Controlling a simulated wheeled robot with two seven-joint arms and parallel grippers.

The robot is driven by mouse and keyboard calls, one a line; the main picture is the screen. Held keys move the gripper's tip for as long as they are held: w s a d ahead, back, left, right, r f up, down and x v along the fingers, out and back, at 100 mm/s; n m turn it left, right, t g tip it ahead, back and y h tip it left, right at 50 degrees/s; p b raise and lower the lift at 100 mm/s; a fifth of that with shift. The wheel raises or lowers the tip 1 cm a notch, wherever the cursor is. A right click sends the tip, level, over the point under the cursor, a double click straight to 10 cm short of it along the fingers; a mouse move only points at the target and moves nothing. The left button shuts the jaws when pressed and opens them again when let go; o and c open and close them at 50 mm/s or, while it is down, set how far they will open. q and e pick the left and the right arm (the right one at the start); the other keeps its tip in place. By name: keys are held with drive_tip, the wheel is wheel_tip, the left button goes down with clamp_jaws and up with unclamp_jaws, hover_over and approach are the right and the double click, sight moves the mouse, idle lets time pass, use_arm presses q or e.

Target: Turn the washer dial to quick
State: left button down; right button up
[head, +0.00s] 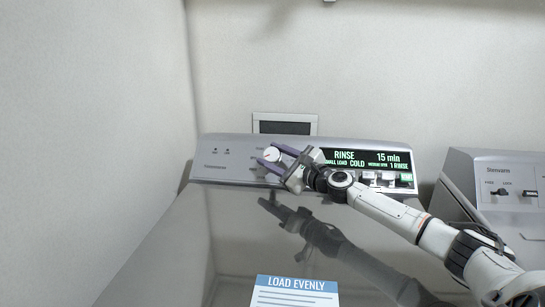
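The washer dial (272,155) is a round, light knob on the grey sloped control panel (225,161). In the head view my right gripper (266,154) reaches in from the right. Its two purple fingers are spread apart, one above and one below the dial. I cannot tell whether the fingers touch it. The gripper hides part of the panel and its labels around the dial. The lit display (370,159) reads RINSE, 15 min, COLD and 1 RINSE. My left gripper is not in view.
The washer's shiny dark lid (185,245) lies in front of the panel, with a blue and white LOAD EVENLY label (296,285). A second machine (500,170) stands at the right. A dark-fronted wall box (285,119) is behind the panel.

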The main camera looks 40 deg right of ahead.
drive_tip(key=shift+c, duration=0.4)
drive_tip(key=shift+r+n+g+y+p, duration=0.15)
drive_tip(key=shift+n+g+y+p, duration=0.25)
drive_tip(key=shift+n+y+p, duration=0.35)
drive_tip(key=shift+d+n+g+y, duration=0.1)
drive_tip(key=shift+n+g+y, duration=0.4)
drive_tip(key=shift+n+y, duration=0.35)
drive_tip(key=n+g+y, duration=0.3)
drive_tip(key=shift+w+n+p, duration=0.1)
drive_tip(key=shift+n+p, duration=0.25)
drive_tip(key=shift+n, duration=0.05)
drive_tip(key=shift+n+g, duration=0.3)
drive_tip(key=shift+g, duration=0.2)
drive_tip(key=o, duration=1.1)
drive_tip(key=shift+c, duration=0.2)
